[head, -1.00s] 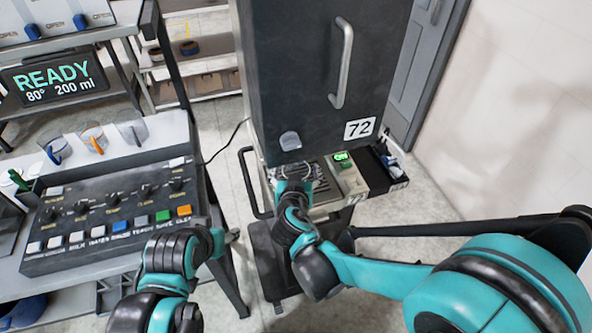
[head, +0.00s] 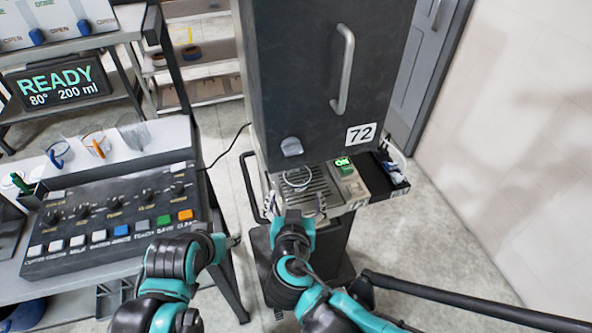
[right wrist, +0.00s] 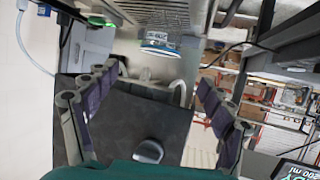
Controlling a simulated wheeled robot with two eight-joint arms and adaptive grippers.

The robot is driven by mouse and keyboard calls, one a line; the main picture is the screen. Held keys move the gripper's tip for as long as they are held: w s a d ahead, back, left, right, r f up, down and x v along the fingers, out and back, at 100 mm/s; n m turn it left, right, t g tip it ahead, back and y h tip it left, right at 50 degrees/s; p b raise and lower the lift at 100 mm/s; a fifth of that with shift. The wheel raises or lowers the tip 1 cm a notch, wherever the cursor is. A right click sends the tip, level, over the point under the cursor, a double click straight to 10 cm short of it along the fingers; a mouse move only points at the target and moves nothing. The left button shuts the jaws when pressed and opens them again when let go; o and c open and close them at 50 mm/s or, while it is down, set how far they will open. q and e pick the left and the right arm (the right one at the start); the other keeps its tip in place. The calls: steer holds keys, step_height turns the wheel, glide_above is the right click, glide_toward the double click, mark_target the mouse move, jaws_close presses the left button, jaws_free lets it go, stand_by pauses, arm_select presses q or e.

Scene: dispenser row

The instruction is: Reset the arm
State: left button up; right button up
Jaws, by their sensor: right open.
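My right gripper (head: 298,207) is in front of the dark machine marked 72, at the near edge of its drip tray (head: 322,180). In the right wrist view its two fingers (right wrist: 160,78) are spread wide with nothing between them.
The control panel (head: 112,220) with knobs and coloured buttons is at left, with several cups (head: 95,146) behind it. A display (head: 58,85) reads READY. The dark cabinet (head: 325,75) has a long handle. A green ON switch (head: 343,163) is lit.

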steer(key=s+d+f+g, duration=0.2)
steer(key=s+d+g, duration=0.1)
steer(key=d, duration=0.6)
steer(key=s+d+f+g, duration=0.2)
steer(key=s+d, duration=0.3)
steer(key=d, duration=0.4)
steer(key=shift+f+g, duration=0.25)
steer(key=shift+g, duration=0.45)
